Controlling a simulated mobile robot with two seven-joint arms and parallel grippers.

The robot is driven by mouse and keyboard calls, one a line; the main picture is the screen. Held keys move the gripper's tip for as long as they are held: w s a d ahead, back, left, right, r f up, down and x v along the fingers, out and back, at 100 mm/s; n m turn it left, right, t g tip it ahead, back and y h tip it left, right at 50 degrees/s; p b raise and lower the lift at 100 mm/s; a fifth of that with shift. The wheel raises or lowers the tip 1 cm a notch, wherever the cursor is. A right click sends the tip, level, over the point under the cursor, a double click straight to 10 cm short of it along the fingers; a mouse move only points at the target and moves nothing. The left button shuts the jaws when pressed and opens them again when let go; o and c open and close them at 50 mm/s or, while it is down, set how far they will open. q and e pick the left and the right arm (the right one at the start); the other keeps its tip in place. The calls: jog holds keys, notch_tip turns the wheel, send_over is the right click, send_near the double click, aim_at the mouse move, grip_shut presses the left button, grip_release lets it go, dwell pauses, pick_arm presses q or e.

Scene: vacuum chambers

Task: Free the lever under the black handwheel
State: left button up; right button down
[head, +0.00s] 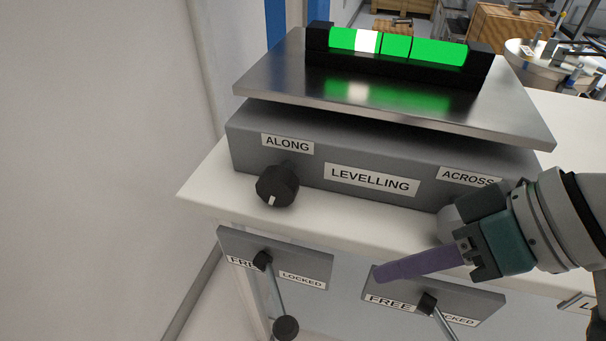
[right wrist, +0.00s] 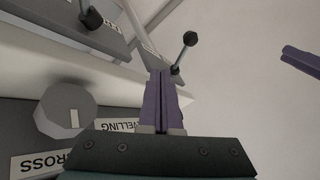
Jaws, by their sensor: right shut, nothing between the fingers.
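The black handwheel (head: 277,187) sits on the grey levelling box below the ALONG label. Under it, a plate (head: 307,262) marked FREE and LOCKED carries a lever (head: 275,290) with a black pivot and ball end. The lever hangs down and slightly right, passing between the words; I cannot tell its setting. It also shows in the right wrist view (right wrist: 183,54), beyond the fingertips. My right gripper (head: 380,274) is shut and empty, right of this lever and over the other plate's top edge. A purple finger (right wrist: 302,62), apparently my left gripper's, shows at the right wrist view's edge.
A second FREE/LOCKED plate (head: 480,299) with its lever (head: 443,322) is partly below my right gripper. A grey handwheel (right wrist: 65,108) is near ACROSS. A steel plate (head: 270,78) with a green level (head: 397,46) tops the box. A pale wall (head: 90,150) is left.

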aim_at(277, 300)
jog(key=a+f+b, duration=0.3)
jog(key=a+f, duration=0.5)
jog(key=a, duration=0.1)
jog(key=shift+w+a, duration=0.2)
jog(key=shift+w, duration=0.25)
dwell(0.3)
